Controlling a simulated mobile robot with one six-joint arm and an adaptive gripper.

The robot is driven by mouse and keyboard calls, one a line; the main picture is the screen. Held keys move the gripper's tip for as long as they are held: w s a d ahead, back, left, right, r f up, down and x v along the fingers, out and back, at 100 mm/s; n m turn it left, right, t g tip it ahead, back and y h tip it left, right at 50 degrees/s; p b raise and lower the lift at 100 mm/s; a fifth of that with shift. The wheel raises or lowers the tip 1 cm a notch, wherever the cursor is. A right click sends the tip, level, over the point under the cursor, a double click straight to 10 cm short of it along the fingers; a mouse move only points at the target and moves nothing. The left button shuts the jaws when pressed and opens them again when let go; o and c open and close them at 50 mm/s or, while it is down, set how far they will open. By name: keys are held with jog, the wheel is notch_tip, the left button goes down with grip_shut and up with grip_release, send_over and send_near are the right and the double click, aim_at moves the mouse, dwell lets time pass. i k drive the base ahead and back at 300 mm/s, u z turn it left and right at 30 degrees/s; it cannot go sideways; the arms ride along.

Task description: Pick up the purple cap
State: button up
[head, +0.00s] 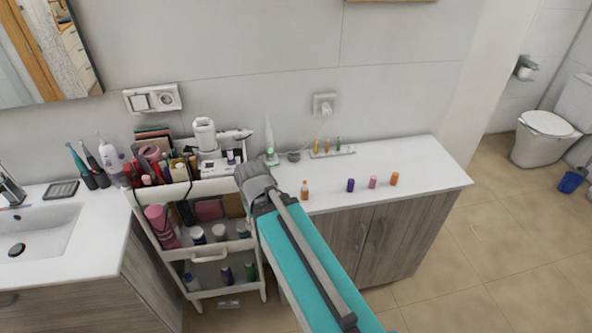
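The purple cap (350,185) stands upright on the white counter (425,170). My gripper (253,174) is at the far end of my teal arm, near the right edge of the cart and the counter's left end. It is well to the left of the purple cap and apart from it. Its fingers are too small and hidden by the arm to show whether they are open.
A small orange bottle (304,190) stands left of the purple cap. At the back are a white-green toothbrush (269,138) and a small tray with thin bottles (333,151). A crowded white cart (213,251) and a sink (38,235) are left. The counter's right end is clear.

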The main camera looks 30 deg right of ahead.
aim_at(350, 181)
jog(key=z, duration=1.4)
jog(key=k, duration=0.3)
jog(key=u, duration=0.3)
